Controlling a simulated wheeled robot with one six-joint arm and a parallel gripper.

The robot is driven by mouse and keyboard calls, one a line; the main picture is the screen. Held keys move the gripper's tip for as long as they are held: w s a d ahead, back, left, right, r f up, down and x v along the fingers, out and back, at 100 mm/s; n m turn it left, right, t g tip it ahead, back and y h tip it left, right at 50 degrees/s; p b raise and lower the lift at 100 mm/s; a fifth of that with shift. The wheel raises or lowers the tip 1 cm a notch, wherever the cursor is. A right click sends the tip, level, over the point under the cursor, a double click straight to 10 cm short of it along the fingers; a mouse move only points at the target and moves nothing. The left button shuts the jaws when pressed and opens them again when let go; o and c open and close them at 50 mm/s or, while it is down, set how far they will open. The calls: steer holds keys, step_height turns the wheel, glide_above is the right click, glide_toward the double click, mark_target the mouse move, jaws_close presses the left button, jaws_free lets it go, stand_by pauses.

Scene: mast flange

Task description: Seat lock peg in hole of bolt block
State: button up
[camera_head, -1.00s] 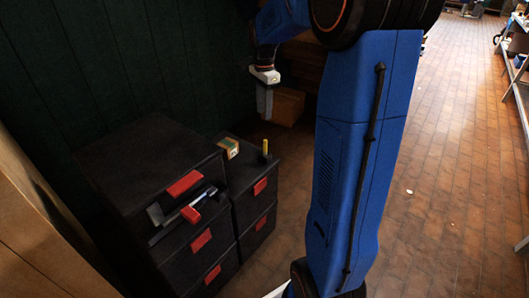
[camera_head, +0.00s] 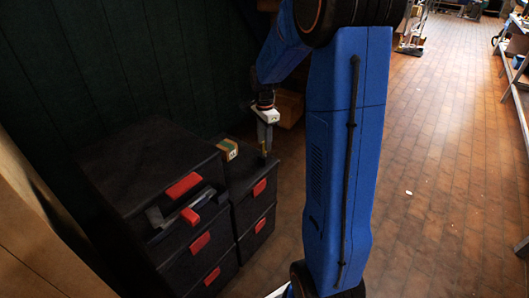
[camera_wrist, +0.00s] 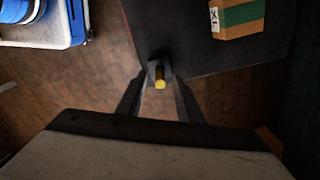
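A wood-coloured box with a green band and an XL label (camera_wrist: 238,17) lies on the same top. A taller black drawer cabinet (camera_head: 140,165) with red handles and a partly open drawer stands to the left. A brown box (camera_head: 290,107) sits behind.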

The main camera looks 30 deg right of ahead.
steer(key=shift+f, duration=1.05)
jaws_close()
